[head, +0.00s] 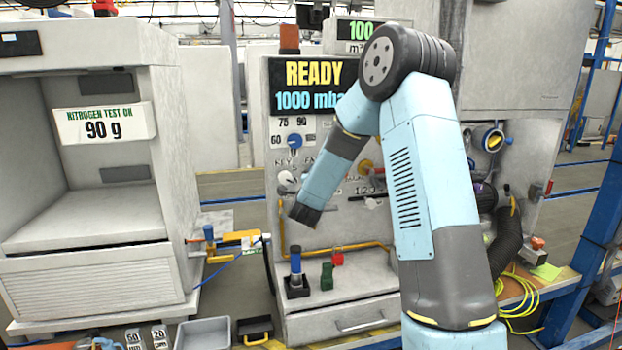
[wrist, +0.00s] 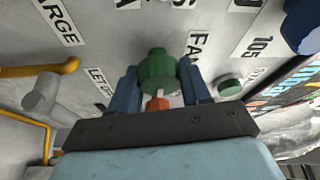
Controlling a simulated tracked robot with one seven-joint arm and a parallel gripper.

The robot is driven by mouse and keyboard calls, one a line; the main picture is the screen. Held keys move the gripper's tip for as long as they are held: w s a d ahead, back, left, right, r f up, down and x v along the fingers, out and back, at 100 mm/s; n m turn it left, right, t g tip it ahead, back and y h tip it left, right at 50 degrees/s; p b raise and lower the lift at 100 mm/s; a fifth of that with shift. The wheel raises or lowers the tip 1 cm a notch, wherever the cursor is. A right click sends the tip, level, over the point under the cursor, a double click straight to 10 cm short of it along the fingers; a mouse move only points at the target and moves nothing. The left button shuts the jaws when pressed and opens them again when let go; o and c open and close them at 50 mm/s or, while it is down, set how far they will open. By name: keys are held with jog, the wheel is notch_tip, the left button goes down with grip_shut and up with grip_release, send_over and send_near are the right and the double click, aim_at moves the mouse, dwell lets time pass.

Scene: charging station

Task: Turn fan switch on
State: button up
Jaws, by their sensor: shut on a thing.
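In the wrist view a green knob (wrist: 158,72) stands out from the grey panel, with a label reading "FA…" beside it at the right. My gripper (wrist: 160,92) has its two blue fingers on either side of this knob and is shut on it. A small orange piece (wrist: 157,104) shows between the fingers, close to the knob. In the head view my arm crosses in front of the panel (head: 282,120) and hides this part of it. The fingertips cannot be made out there.
A round green button (wrist: 228,86) sits just right of my fingers, and a yellow pipe (wrist: 40,70) runs at the left. A blue dial (head: 295,141) is higher on the panel. A blue-handled tool (head: 295,262) stands on the ledge below, beside a green block (head: 327,276).

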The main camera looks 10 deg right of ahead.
jog(key=shift+f, duration=0.25)
jog(key=o, duration=1)
jog(key=shift+d, duration=0.1)
jog(key=shift+r, duration=0.1)
jog(key=shift+s, duration=0.1)
jog(key=v, duration=1.3)
jog(key=shift+s+a, duration=0.25)
